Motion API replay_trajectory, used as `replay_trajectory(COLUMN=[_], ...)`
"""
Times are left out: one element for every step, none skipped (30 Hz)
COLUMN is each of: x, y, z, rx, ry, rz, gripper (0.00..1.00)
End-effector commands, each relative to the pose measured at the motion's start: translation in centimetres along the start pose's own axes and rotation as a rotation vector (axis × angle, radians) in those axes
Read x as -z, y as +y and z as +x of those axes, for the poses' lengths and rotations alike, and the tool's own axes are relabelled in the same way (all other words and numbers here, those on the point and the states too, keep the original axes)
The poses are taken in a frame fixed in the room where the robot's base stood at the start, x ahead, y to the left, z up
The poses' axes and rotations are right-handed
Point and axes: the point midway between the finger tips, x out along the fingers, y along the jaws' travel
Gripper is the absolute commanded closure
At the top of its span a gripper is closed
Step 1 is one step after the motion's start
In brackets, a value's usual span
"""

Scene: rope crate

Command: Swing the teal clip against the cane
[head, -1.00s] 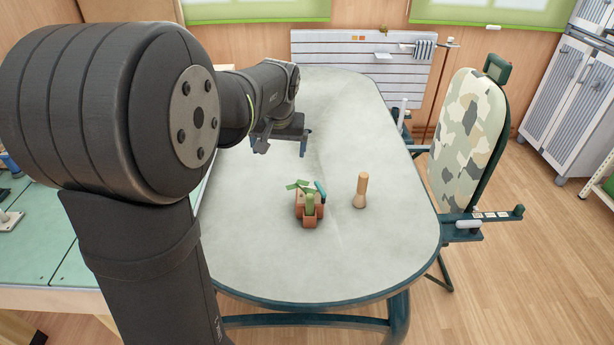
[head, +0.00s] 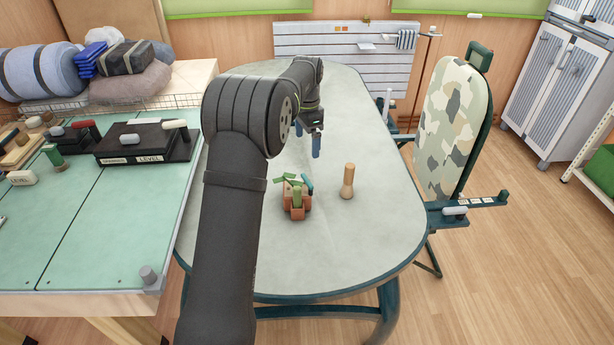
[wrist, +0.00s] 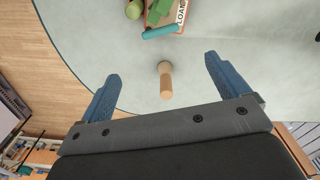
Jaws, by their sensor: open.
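The teal clip (head: 308,184) lies at the top right edge of a small terracotta-coloured crate (head: 297,213). The wrist view shows the clip as a short teal cylinder (wrist: 160,32) along the crate's edge. Green pieces (head: 297,194) stick up from the crate; I cannot tell whether one is the cane. A tan wooden peg (head: 347,181) with a wider foot stands upright on the table, right of the crate and apart from it. My gripper (head: 308,146) is open and empty, behind the crate and above the table. In the wrist view the peg (wrist: 166,82) shows between its blue fingers (wrist: 162,67).
The pale oval table (head: 340,245) is mostly clear around the crate and peg. A camouflage-patterned board (head: 450,115) stands at its right edge. A green bench (head: 90,230) with a black level box (head: 145,143) is on the left. A slatted panel (head: 345,55) stands behind.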

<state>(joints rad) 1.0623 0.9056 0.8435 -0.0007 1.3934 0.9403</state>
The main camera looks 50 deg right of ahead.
Motion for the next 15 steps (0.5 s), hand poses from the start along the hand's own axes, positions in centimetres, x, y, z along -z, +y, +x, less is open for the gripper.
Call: replay_trajectory(x=[0.0,-0.1,-0.1,-0.1,-0.1,-0.1,-0.1,-0.1,-0.1,-0.1,-0.1,-0.1,-0.1,-0.1,-0.1], y=[0.0,0.0,0.1,0.1,0.1,0.0,0.1,0.1,0.1,0.0,0.1,0.1,0.0,0.1,0.0], z=[1.2,1.8,2.7,3.4,4.0,5.0,5.6,6.3,7.1,7.8,8.5,9.3,9.9,10.5,11.2], rx=[-0.003,-0.003,-0.003,-0.003,-0.003,-0.003,-0.003,-0.002,-0.002,-0.002,-0.002,-0.002,-0.002,-0.002,-0.002], ry=[-0.003,-0.003,-0.003,-0.003,-0.003,-0.003,-0.003,-0.002,-0.003,-0.002,-0.003,-0.003,-0.002,-0.003,-0.002], rz=[-0.001,-0.001,-0.001,-0.001,-0.001,-0.002,-0.002,-0.002,-0.002,-0.002,-0.002,-0.002,-0.002,-0.002,-0.002], gripper=[0.07,0.07,0.07,0.07,0.07,0.07,0.07,0.07,0.07,0.07,0.07,0.07,0.07,0.07,0.07])
